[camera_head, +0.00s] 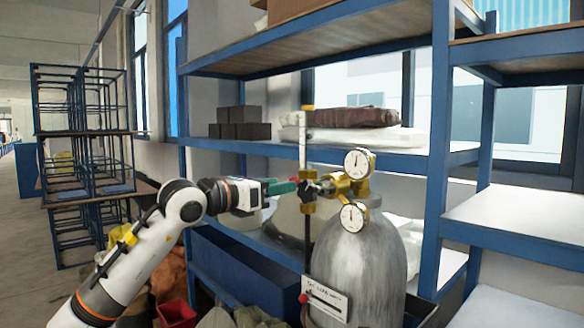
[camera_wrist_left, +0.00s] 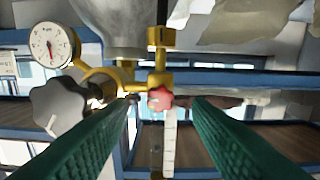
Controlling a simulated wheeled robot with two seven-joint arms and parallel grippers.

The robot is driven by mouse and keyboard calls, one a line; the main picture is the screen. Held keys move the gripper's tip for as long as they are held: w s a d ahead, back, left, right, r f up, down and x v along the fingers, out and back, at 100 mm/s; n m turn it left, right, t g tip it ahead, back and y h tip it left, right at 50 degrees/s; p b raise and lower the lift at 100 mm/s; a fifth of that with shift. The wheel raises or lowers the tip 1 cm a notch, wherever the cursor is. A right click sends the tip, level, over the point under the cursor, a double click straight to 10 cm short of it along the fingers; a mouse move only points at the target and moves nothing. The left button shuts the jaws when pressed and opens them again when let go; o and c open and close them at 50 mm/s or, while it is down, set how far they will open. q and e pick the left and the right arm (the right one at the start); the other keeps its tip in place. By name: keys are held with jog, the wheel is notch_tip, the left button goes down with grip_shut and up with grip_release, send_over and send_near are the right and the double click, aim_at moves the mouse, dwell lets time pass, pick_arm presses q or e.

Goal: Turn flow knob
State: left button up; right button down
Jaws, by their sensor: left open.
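A grey gas cylinder (camera_head: 358,262) carries a brass regulator with two round gauges (camera_head: 359,163). A flowmeter with a clear upright tube (camera_head: 303,143) stands on the regulator's left. In the left wrist view, which looks upside down, a small red knob (camera_wrist_left: 160,99) sits on the brass flowmeter body (camera_wrist_left: 158,78), between the fingertips in the picture. A larger dark lobed knob (camera_wrist_left: 59,105) lies left of it. My left gripper (camera_head: 291,187) has green fingers, is open, and points at the regulator. I cannot tell whether the fingers touch the red knob.
A blue shelf rack (camera_head: 435,150) stands close behind and right of the cylinder. Dark blocks (camera_head: 240,123) and folded sacks (camera_head: 352,127) lie on its middle shelf. A red bin (camera_head: 176,313) is on the floor. A free aisle (camera_head: 12,195) runs at far left.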

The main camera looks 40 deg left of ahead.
pick_arm(q)
jog(key=w+p, duration=0.2)
jog(key=w, duration=0.2)
jog(key=shift+w+d+p, duration=0.1)
jog(key=shift+d+p, duration=0.1)
jog(key=shift+p, duration=0.2)
pick_arm(e)
notch_tip(320, 180, up, 4)
jog(key=shift+a, duration=0.1)
jog(key=shift+a, duration=0.1)
pick_arm(q)
jog(key=shift+c, duration=0.9)
jog(key=c, duration=0.8)
pick_arm(e)
jog(key=shift+a, duration=0.1)
